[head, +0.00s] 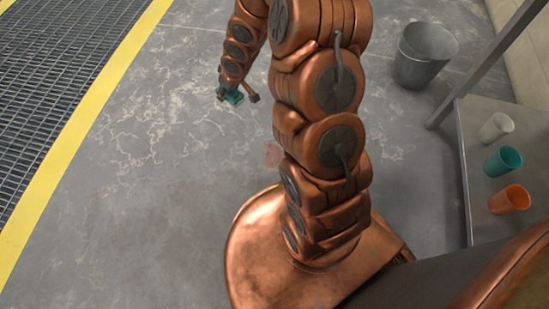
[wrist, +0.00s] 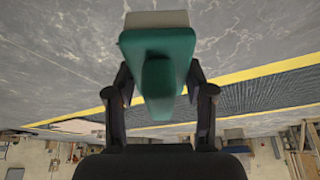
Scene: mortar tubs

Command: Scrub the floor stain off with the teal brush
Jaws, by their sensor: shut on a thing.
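The teal brush (wrist: 157,65) is in my gripper (wrist: 160,95), which is shut on it in the wrist view. Its pale bristle end (wrist: 156,19) points to the top of that view. The floor stain (head: 273,153) is a faint pinkish patch on the grey concrete, just left of my arm's column. My arm may hide part of it. The brush is apart from the stain, up and left of it in the picture.
A grey bucket (head: 424,56) stands on the floor at the upper right. A grey table (head: 470,165) at the right holds a white cup (head: 496,127), a teal cup (head: 503,161) and an orange cup (head: 510,199). A yellow line (head: 85,125) borders a floor grating (head: 50,75) at the left. The floor between is clear.

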